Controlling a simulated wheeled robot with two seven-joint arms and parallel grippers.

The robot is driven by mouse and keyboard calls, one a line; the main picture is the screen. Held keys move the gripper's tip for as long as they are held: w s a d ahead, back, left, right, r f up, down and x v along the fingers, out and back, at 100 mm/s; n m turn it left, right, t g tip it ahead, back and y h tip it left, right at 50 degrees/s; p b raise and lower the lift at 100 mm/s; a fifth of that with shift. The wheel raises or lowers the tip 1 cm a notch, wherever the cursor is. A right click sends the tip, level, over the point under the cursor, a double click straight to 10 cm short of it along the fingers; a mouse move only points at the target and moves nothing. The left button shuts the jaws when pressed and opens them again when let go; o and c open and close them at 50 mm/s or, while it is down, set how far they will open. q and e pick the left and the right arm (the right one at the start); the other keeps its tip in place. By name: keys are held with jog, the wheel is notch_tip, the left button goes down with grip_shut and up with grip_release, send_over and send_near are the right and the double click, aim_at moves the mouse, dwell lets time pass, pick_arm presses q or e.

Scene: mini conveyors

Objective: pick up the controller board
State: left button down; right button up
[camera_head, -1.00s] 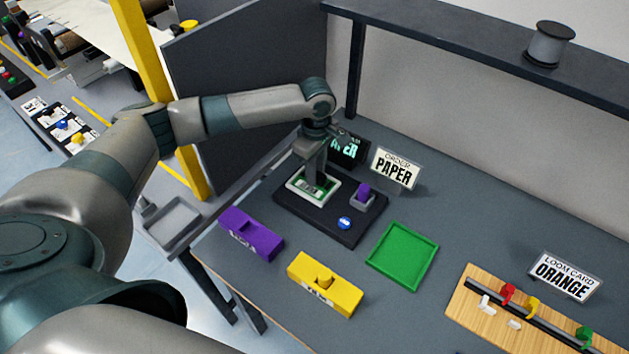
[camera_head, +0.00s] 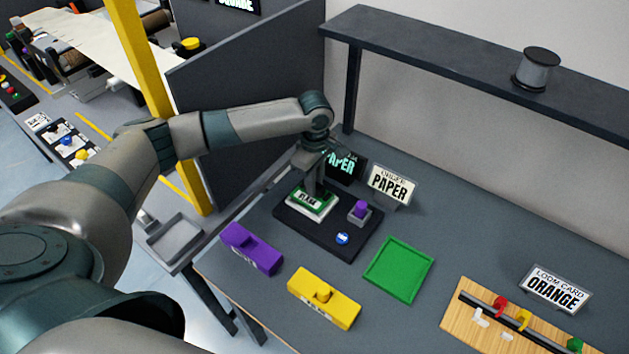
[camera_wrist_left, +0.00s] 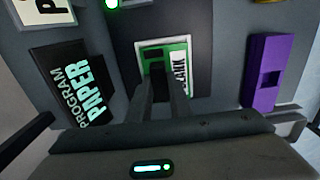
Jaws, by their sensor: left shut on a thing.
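The controller board is a green plate with a label (camera_head: 305,200), set at the pale-framed seat of a dark station base (camera_head: 325,237). In the left wrist view the green board (camera_wrist_left: 178,52) with its white label shows just beyond the fingers. My left gripper (camera_head: 316,186) reaches down from above and is shut on the board; its fingers also show in the wrist view (camera_wrist_left: 168,82). The fingers hide part of the board. I cannot tell whether it is clear of its seat. My right gripper is not in view.
The base also bears a purple knob (camera_head: 361,209) and a blue button (camera_head: 342,238). Purple (camera_head: 250,249) and yellow (camera_head: 323,299) blocks and a green tray (camera_head: 398,270) lie in front. A PROGRAM PAPER screen (camera_wrist_left: 78,92) and PAPER sign (camera_head: 391,185) stand close behind.

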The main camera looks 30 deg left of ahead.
pick_arm(q)
notch_tip(320, 180, up, 3)
jog(key=p, duration=0.2)
jog(key=shift+f+p, duration=0.15)
jog(key=shift+p, duration=0.15)
jog(key=d+r+p, duration=0.6)
jog(key=d+p, duration=0.1)
jog(key=d, duration=0.4)
jog(key=shift+s+d, duration=0.3)
jog(key=shift+d, duration=0.05)
